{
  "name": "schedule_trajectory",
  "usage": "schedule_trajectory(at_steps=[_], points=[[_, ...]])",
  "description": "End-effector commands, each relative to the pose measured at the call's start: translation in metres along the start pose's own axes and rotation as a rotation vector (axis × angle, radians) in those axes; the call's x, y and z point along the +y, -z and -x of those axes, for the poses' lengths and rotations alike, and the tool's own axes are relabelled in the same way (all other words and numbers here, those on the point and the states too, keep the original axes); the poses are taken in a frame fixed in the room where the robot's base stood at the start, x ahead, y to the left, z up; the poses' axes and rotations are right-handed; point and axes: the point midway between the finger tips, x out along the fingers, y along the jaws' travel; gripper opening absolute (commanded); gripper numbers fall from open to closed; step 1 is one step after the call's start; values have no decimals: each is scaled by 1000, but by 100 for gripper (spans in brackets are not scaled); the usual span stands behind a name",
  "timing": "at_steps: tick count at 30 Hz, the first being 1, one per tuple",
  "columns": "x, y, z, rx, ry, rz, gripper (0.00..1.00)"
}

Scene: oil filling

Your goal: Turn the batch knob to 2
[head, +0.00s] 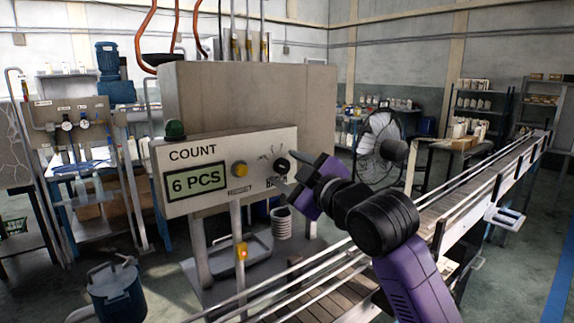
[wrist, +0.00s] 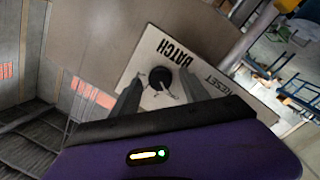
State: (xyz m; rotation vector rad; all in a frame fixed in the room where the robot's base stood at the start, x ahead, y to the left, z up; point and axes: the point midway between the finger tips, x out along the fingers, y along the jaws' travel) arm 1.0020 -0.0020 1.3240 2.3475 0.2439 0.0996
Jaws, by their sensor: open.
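The batch knob (head: 282,165) is a small black dial at the right end of the pale control panel (head: 222,208). In the wrist view the knob (wrist: 160,78) sits below the word BATCH, which appears upside down and tilted. Short marks surround it, but its setting is too small to read. The panel's display (head: 196,183) reads 6 PCS under the word COUNT. My gripper (head: 294,182) is in front of the panel's right end. In the wrist view my gripper (wrist: 158,88) is open, with one finger to each side of the knob; contact cannot be told.
A yellow button (head: 240,169) is left of the knob. A green dome lamp (head: 174,130) tops the panel's left corner. A conveyor (head: 460,188) runs along the right, under my arm. A blue bucket (head: 117,292) stands at the lower left.

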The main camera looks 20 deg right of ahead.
Motion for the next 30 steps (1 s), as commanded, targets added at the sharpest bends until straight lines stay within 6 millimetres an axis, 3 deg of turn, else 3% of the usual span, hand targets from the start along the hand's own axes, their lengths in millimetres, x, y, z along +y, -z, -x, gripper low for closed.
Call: schedule_trajectory(at_steps=[12, 20, 30], points=[[0, 0, -10, 0, -1, -1, 53], [0, 0, -10, 0, -1, -1, 2], [0, 1, -10, -1, 3, -39, 0]])
